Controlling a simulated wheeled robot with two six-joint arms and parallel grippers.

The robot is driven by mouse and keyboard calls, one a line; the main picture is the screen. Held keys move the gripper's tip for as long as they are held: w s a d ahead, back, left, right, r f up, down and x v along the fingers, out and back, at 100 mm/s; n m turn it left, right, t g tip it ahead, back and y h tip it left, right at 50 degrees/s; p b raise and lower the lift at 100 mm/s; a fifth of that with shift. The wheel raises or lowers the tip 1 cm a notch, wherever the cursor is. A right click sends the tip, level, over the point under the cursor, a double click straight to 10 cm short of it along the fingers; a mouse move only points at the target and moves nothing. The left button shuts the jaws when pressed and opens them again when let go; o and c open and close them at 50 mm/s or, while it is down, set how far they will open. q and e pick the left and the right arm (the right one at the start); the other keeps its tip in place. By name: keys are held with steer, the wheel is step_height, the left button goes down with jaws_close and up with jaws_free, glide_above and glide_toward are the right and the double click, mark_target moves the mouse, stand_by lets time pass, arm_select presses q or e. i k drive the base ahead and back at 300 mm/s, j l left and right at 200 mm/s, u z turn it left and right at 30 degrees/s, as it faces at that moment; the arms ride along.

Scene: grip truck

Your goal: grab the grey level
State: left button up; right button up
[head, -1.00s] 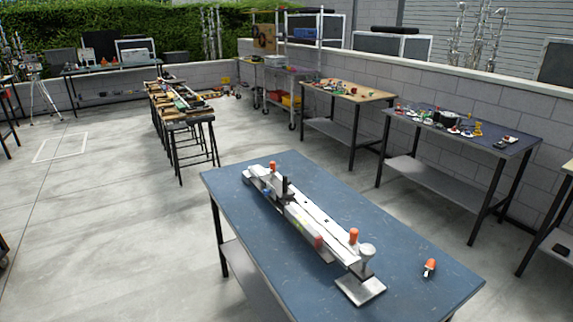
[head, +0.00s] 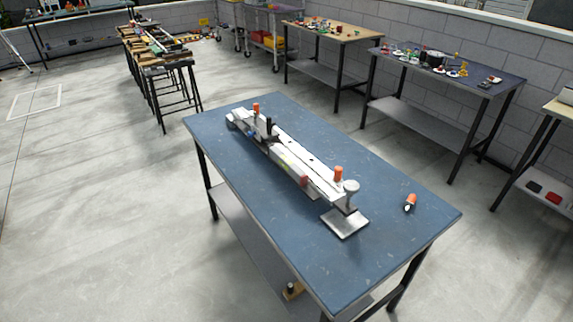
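A long pale grey and white bar-like assembly (head: 318,180) lies diagonally across the blue-topped table (head: 280,220). It has upright orange knobs, a black upright part and a red end piece near its middle. At its near end are a round-topped grey post and a flat silver plate (head: 346,223). I cannot tell for sure which part, if any, is the grey level. Neither of my grippers is in view.
A small orange and white item (head: 410,202) lies on the table's right side. Benches with small parts (head: 335,30) (head: 445,72) stand along the wall. Open concrete floor (head: 95,200) lies to the left.

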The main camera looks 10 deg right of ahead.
mark_target(292, 170)
steer(key=i+j, duration=0.2)
steer(key=j, duration=0.15)
steer(key=i+j, duration=0.2)
steer(key=j, duration=0.15)
steer(key=i+j+z, duration=0.1)
steer(key=z, duration=0.25)
steer(key=j+z, duration=0.4)
steer(key=i+j+z, duration=0.1)
steer(key=z, duration=0.25)
steer(key=j, duration=0.1)
